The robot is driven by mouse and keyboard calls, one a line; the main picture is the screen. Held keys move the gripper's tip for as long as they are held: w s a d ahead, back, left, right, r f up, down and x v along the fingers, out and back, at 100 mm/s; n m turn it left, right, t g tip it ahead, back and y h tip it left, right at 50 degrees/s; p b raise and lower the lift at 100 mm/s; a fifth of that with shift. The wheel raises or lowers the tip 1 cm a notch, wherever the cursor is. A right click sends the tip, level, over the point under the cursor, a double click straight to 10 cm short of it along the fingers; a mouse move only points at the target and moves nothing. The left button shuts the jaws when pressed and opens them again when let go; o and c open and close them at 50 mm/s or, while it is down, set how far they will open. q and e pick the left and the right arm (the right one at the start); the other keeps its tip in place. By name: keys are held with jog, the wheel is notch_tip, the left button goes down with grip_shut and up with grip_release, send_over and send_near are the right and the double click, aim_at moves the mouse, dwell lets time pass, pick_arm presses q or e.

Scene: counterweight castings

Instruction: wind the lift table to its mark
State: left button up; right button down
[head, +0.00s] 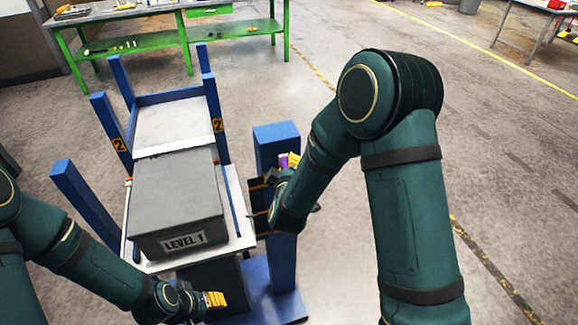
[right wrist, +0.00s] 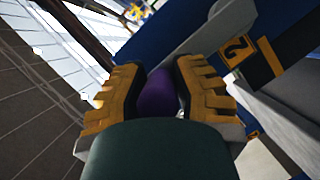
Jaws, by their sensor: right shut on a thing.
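The lift table (head: 240,240) has a pale metal top in a blue frame. A grey block marked LEVEL 1 (head: 176,195) sits on it. Orange plates marked 2 (head: 119,145) are on blue posts behind the block. A purple crank knob (head: 283,160) shows beside the blue post right of the table. My right gripper (head: 291,164) is shut on this knob. In the right wrist view the purple knob (right wrist: 158,92) lies between the yellow fingers. My left gripper (head: 214,299) is low in front of the table, apart from the block; its finger gap is unclear.
A pale platform (head: 172,122) in the blue frame stands behind the grey block. A green workbench (head: 230,28) is at the back left, another table (head: 525,8) at the back right. The floor to the right is open, beyond my right arm.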

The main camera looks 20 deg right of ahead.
jog(key=shift+a+n, duration=0.3)
dwell(0.4)
